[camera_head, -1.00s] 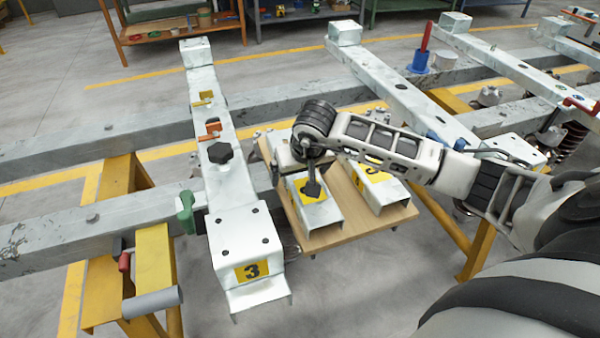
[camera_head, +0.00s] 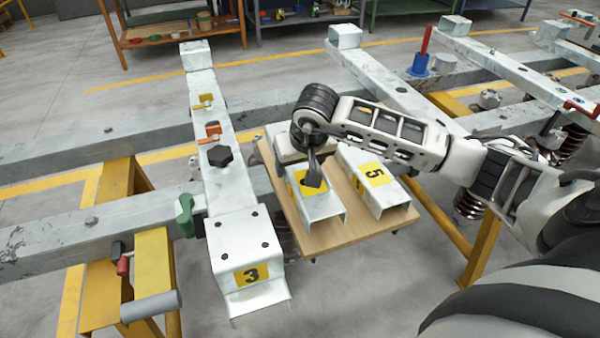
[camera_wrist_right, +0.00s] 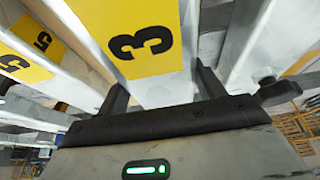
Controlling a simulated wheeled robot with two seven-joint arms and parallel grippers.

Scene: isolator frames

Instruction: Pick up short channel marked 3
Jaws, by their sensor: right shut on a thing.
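The short channel marked 3 (camera_head: 322,206) is a pale metal piece with a yellow label, at the left of a wooden board (camera_head: 350,232). My right gripper (camera_head: 312,181) reaches down onto it from above and is shut on it, hiding most of its label in the head view. In the right wrist view the black 3 on yellow (camera_wrist_right: 140,42) shows between the two fingers. I cannot tell how far the channel is off the board. My left gripper is not in view.
A short channel marked 5 (camera_head: 375,185) lies just right of it. A long beam with its own 3 label (camera_head: 232,222), a green clamp (camera_head: 185,212) and a black knob (camera_head: 220,155) stands close on the left. Grey rails and yellow trestles (camera_head: 155,270) surround the board.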

